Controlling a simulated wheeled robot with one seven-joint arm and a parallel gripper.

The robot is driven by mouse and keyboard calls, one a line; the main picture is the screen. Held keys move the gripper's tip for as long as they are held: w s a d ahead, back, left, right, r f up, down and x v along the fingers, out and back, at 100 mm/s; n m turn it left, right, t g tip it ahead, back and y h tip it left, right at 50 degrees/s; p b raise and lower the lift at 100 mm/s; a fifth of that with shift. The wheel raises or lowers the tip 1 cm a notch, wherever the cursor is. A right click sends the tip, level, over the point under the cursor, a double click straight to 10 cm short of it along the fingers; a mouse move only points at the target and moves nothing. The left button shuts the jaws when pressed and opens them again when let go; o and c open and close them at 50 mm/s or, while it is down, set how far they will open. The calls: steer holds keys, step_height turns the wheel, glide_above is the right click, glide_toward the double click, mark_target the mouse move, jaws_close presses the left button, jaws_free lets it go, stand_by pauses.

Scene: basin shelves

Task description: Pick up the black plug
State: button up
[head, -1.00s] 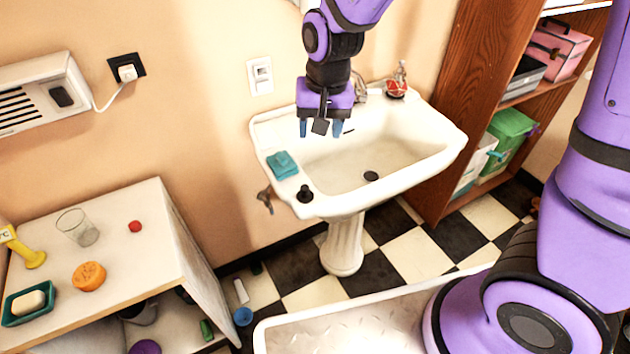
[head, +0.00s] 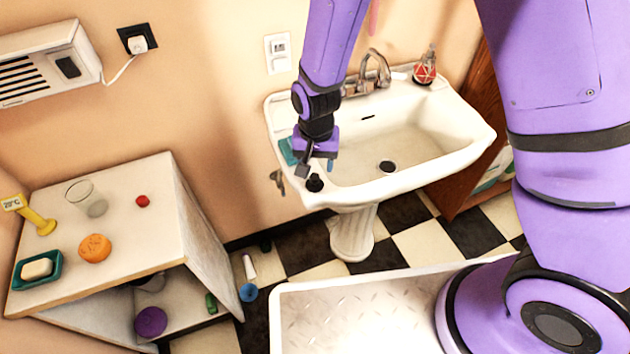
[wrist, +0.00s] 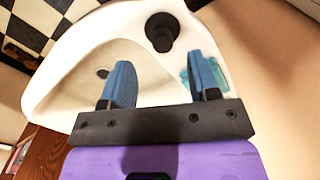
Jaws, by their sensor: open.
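The black plug (head: 314,183) sits on the front left corner of the white sink's (head: 460,152) rim. It also shows in the wrist view (wrist: 161,32), ahead of and between the fingertips, with a gap to them. My gripper (head: 316,166) is above that corner, close to the plug, and holds nothing. Its two blue fingers (wrist: 162,80) are apart in the wrist view. A teal cloth or sponge (head: 287,150) lies on the sink's left rim, partly hidden behind my gripper; in the wrist view it is behind the right finger.
A dark drain (head: 386,167) is in the basin. The faucet (head: 375,72) and a red-patterned bottle (head: 425,66) stand at the back of the sink. A cabinet (head: 120,215) at left carries a glass, an orange sponge and a soap dish. The wall is close beside the sink's left.

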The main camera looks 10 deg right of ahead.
mark_target(315, 175)
steer(key=shift+w+a+f, duration=0.1)
steer(key=shift+w+f, duration=0.05)
steer(key=shift+f, duration=1.25)
steer(key=shift+w+f, duration=0.1)
steer(key=shift+f, duration=1.25)
steer(key=c, duration=1)
steer(key=shift+r, duration=0.1)
